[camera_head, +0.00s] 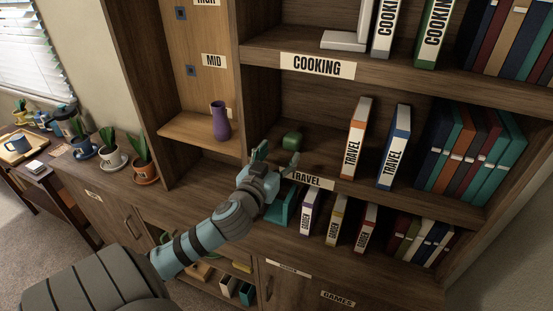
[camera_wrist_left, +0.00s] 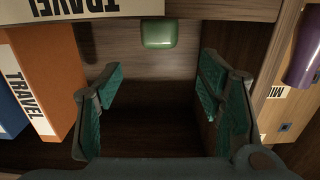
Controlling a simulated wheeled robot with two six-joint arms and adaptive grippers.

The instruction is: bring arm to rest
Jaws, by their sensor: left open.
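My left gripper (camera_head: 276,158) is at the front of the shelf labelled TRAVEL, with its arm coming up from the lower left. It also shows in the left wrist view (camera_wrist_left: 157,85), where its teal-padded fingers stand wide apart with nothing between them. A small green rounded object (camera_head: 292,140) sits on that shelf just beyond the fingertips. It also shows in the left wrist view (camera_wrist_left: 158,33), apart from the fingers. My right gripper is not in view.
White-and-orange (camera_head: 357,138) and blue (camera_head: 394,147) TRAVEL binders stand right of the gripper. A purple vase (camera_head: 221,121) stands on the MID shelf to its left. GARDEN binders (camera_head: 337,219) stand below. Potted plants (camera_head: 143,172) line the left cabinet. Shelf boards and uprights hem in the gripper.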

